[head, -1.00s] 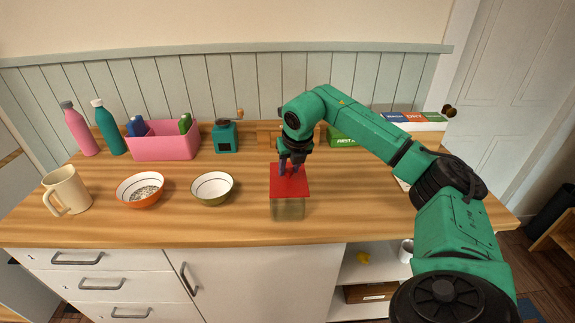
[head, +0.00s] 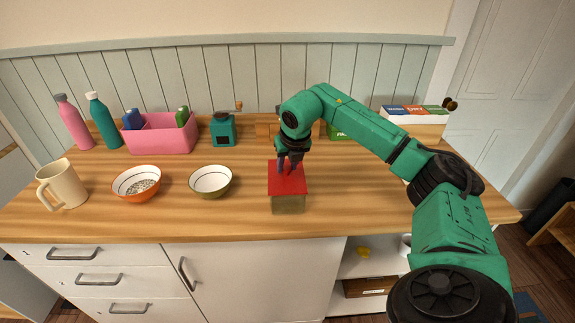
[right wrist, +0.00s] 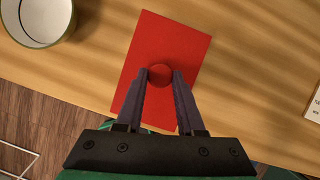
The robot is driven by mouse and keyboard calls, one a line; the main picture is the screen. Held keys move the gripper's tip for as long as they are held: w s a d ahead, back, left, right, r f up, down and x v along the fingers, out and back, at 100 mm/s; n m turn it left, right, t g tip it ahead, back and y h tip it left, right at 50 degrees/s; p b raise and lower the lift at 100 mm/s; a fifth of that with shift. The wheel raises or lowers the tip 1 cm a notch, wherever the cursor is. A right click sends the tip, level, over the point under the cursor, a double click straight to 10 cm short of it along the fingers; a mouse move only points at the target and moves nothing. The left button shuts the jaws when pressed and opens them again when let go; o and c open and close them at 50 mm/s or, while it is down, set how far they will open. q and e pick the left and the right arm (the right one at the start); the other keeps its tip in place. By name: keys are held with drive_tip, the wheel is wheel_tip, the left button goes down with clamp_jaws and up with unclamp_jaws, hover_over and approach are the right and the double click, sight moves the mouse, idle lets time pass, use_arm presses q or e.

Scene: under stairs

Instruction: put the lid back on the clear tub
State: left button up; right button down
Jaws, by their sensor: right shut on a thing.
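The red square lid (head: 287,184) is level over the clear tub (head: 288,205), which stands near the counter's front edge. My right gripper (head: 290,167) points down and is shut on the lid's round knob. In the right wrist view the fingertips (right wrist: 159,76) hold the knob from both sides, and the red lid (right wrist: 185,45) spreads out beneath them. The lid covers the tub's opening and hides its rim, so I cannot tell if it rests fully on it. The tub is hidden in the right wrist view. My left gripper is not in view.
A white bowl (head: 211,181) with a green outside stands left of the tub. Beyond it are an orange bowl (head: 137,184) and a cream mug (head: 62,184). A pink bin (head: 160,140), a teal grinder (head: 222,131) and two bottles stand at the back.

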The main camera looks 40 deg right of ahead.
sight(288, 169)
idle(0.5)
drive_tip(key=shift+f+b, duration=0.55)
drive_tip(key=shift+f, duration=0.1)
drive_tip(key=shift+s, duration=0.1)
unclamp_jaws()
drive_tip(key=shift+r+p, duration=2.65)
drive_tip(key=shift+r, duration=0.45)
drive_tip(key=shift+f, duration=0.1)
